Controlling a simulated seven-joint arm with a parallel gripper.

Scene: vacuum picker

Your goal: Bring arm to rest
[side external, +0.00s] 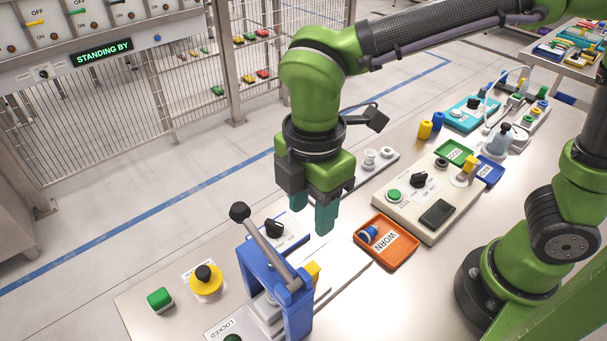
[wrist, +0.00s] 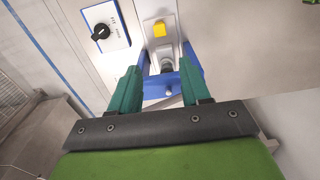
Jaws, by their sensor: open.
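My green arm holds my gripper (side external: 314,218) above the table, over the white plate behind the blue lever press. Its teal fingers point down. In the wrist view my gripper (wrist: 161,92) shows two teal fingers spread apart with nothing between them. The blue press (side external: 297,307) with its dark-knobbed lever (side external: 262,238) stands at the front, close to the fingers. A yellow block (side external: 312,272) sits by the press, and it also shows in the wrist view (wrist: 159,30) beyond the fingertips. Whether the fingers touch anything below is not clear.
An orange WORN tray (side external: 398,256) with a blue-and-white part lies right of my gripper. A beige tester box (side external: 425,203) stands behind it. Green (side external: 455,152) and blue (side external: 489,172) trays lie farther back. A yellow knob base (side external: 205,281) and a green button (side external: 160,299) are at front left.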

